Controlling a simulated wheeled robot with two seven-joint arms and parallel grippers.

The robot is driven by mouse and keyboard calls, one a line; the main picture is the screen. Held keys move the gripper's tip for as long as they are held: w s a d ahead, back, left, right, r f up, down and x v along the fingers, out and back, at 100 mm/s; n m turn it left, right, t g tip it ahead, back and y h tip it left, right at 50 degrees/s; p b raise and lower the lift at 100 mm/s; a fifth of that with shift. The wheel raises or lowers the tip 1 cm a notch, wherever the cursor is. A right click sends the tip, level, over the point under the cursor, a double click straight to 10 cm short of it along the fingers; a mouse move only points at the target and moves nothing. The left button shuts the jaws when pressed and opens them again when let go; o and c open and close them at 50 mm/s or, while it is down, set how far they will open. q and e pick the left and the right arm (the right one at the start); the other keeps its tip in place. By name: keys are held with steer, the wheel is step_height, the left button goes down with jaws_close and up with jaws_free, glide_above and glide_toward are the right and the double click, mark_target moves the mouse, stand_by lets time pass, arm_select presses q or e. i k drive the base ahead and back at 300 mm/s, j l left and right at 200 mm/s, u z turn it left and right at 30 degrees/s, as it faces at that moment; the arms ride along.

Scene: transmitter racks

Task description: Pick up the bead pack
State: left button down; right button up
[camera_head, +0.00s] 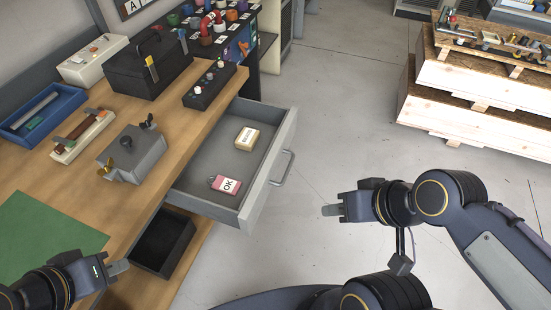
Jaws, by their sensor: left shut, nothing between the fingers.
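My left gripper (119,267) is shut and empty at the lower left, by the workbench's front edge and well apart from the drawer. My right gripper (331,210) is over the floor, right of the drawer; its fingers show as one block, so its opening is unclear.
The workbench (85,185) holds a grey fixture (133,153), a blue tray (42,112), a black toolbox (147,65) and a green mat (45,238). A dark open bin (163,243) sits below the drawer. The drawer's handle (284,168) sticks out. Wooden pallets (470,90) stand at right.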

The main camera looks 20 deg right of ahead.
mark_target(246, 140)
steer(key=i+l, duration=0.1)
steer(key=l, duration=0.25)
steer(key=i+l+u, duration=0.1)
steer(key=l, duration=0.25)
steer(key=i+l, duration=0.15)
steer(key=l, duration=0.2)
steer(key=i+l+u, duration=0.1)
steer(key=l, duration=0.2)
steer(key=u, duration=1.45)
